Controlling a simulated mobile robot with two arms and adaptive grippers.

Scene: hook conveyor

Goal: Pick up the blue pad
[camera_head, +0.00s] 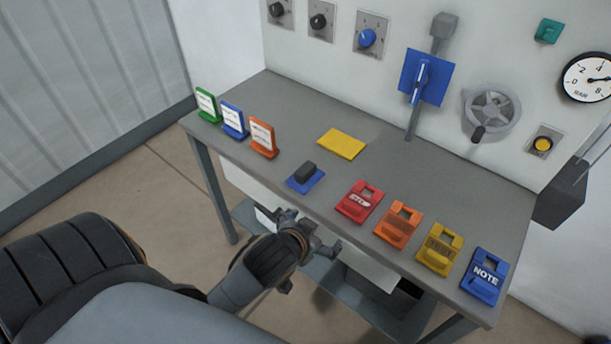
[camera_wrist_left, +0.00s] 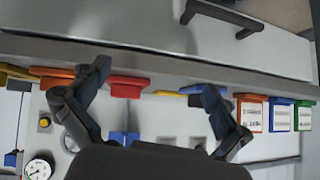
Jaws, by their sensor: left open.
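The blue pad (camera_head: 315,185) lies flat near the front edge of the grey table in the head view, with a dark grey block on top of it. My left gripper (camera_head: 300,230) is in front of the table edge, just below the pad in the picture, apart from it and empty. In the left wrist view the open fingers (camera_wrist_left: 155,82) spread toward the table edge, and the scene appears upside down. The pad there is at best partly visible behind a finger. My right gripper is not in view.
A yellow sheet (camera_head: 341,144) lies behind the pad. Green, blue and orange upright signs (camera_head: 263,138) stand to its left. Red, orange, yellow and blue holders (camera_head: 360,202) line the front edge to its right. The table's front edge (camera_wrist_left: 160,60) lies close to the gripper.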

